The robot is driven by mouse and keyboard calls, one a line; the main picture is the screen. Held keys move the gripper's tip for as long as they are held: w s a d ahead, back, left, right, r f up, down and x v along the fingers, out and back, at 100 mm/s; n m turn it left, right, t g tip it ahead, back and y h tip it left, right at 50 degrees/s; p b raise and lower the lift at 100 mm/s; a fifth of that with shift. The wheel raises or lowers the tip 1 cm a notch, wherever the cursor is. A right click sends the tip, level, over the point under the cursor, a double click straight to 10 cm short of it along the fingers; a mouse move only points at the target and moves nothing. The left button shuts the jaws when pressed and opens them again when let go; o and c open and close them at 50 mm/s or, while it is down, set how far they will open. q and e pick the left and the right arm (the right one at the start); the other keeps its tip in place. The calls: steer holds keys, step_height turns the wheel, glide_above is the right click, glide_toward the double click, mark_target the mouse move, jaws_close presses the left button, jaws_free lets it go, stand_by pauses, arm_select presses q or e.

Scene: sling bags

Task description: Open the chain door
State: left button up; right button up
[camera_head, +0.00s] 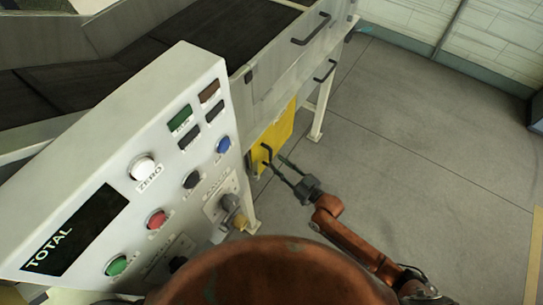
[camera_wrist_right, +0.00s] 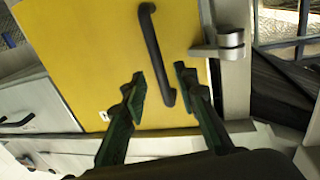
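The yellow door (camera_head: 281,130) is on the side of the machine, below the conveyor, and looks shut. It fills much of the right wrist view (camera_wrist_right: 90,50). Its dark bar handle (camera_head: 266,151) also shows in the right wrist view (camera_wrist_right: 152,48). My right gripper (camera_head: 277,163) is in front of the door. In the right wrist view its fingers (camera_wrist_right: 159,84) are open, one on each side of the handle's lower end in the picture. I cannot tell whether they touch it. My left gripper is not in view.
A grey control panel (camera_head: 150,110) with buttons and a TOTAL display stands close on the left. A metal hinge (camera_wrist_right: 222,45) is beside the door. More handles (camera_head: 311,29) are on the machine's side. The grey floor (camera_head: 420,130) on the right is clear.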

mark_target(271, 158)
steer(key=shift+x, duration=2.35)
steer(key=shift+f, duration=0.1)
jaws_close()
